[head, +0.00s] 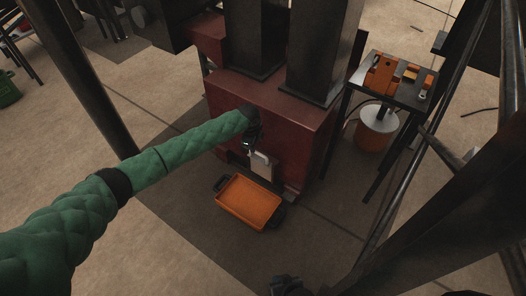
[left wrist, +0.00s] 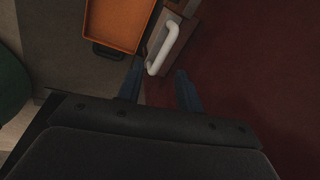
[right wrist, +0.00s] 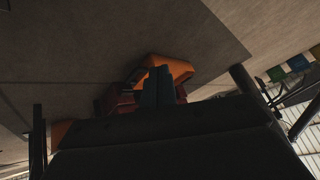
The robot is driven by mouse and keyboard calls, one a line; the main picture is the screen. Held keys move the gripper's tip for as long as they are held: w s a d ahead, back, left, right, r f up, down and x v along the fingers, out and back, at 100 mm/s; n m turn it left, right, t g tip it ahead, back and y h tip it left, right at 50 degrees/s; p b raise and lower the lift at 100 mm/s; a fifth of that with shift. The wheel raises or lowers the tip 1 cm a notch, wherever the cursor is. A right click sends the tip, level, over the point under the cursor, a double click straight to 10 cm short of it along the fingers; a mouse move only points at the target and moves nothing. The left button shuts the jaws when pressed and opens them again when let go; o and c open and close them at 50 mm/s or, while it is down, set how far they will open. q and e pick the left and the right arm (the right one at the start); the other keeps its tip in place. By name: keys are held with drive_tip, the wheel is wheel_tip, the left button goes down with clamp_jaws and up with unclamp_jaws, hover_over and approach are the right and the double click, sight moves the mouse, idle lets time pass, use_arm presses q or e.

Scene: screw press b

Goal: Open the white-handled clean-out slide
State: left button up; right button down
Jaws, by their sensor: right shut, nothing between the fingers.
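The white handle (left wrist: 163,48) of the clean-out slide stands on the front of the dark red press base (head: 222,92). In the head view the handle (head: 262,159) is low on the base, partly covered by my left gripper (head: 249,146). In the left wrist view that gripper's fingers (left wrist: 158,80) are spread apart. The near end of the handle lies just ahead of the gap between them, and I cannot tell whether they touch it. My right gripper (head: 288,284) is low in the head view, far from the slide. Its fingers (right wrist: 158,84) are together and empty.
An orange tray (head: 248,202) with black handles lies on the floor in front of the slide. A small dark table (head: 401,92) with orange items stands to the right, beside an orange drum (head: 372,137). Dark posts and rails cross the right side.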

sight(259, 153)
use_arm(q)
drive_tip(key=shift+w+d+f+m+b, duration=0.2)
drive_tip(key=shift+f+m, duration=0.25)
drive_tip(key=shift+f, duration=0.75)
drive_tip(key=shift+w+d+f+m+b, duration=0.1)
drive_tip(key=shift+w+d+f+m, duration=0.3)
drive_tip(key=shift+f, duration=0.85)
drive_tip(key=shift+w+d+f+m+b, duration=0.15)
drive_tip(key=shift+f+m, duration=0.4)
drive_tip(key=shift+f, duration=0.65)
drive_tip(key=shift+s, duration=0.1)
clamp_jaws()
